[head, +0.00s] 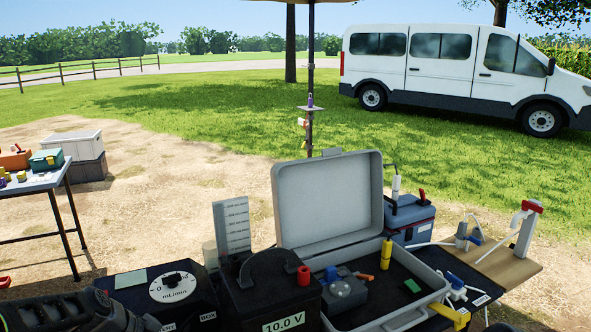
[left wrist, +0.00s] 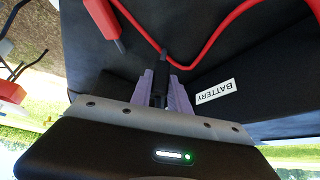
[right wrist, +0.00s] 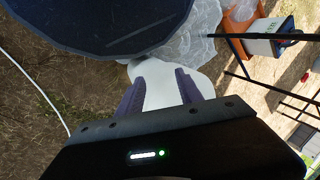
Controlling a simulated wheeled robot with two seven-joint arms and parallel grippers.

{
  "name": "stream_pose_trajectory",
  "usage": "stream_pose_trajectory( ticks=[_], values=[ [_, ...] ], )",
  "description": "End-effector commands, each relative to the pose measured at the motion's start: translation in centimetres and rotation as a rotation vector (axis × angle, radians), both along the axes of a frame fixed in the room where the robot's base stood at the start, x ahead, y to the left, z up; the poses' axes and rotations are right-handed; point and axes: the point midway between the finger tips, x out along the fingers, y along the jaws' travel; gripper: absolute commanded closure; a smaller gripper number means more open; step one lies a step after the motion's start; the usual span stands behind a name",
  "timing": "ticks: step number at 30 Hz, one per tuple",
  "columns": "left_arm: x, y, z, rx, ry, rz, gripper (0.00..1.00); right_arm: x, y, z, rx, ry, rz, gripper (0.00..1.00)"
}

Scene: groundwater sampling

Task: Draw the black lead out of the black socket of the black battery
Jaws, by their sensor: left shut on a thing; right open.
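In the left wrist view my left gripper (left wrist: 160,88) is shut on the black lead (left wrist: 161,68), holding its plug end between the purple fingers. The plug lies against a dark surface beside a white BATTERY label (left wrist: 215,92). The black socket is not discernible, so I cannot tell whether the plug is seated.
A red lead (left wrist: 205,50) and its red plug (left wrist: 105,28) lie close to my left gripper. A dial box (head: 172,287) stands left of the battery. An open grey case (head: 330,205) is behind and right. A dark round object (right wrist: 100,22) hangs over the right wrist view.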

Motion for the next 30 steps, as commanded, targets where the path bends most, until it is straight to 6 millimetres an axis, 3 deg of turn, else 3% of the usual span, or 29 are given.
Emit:
stream_pose_trajectory(
  ticks=[11,24,30],
  values=[
    [0.0,0.0,0.5,0.0,-0.001,0.001,1.0,0.0,0.0,0.3,0.0,0.0,0.0,0.57],
    [0.1,0.0,4.2,0.0,-0.002,0.0,1.0,0.0,0.0,2.3,0.0,0.0,0.0,0.57],
    [0.0,0.0,5.1,0.0,0.0,-0.001,1.0,0.0,0.0,2.6,0.0,0.0,0.0,0.57]
  ],
)
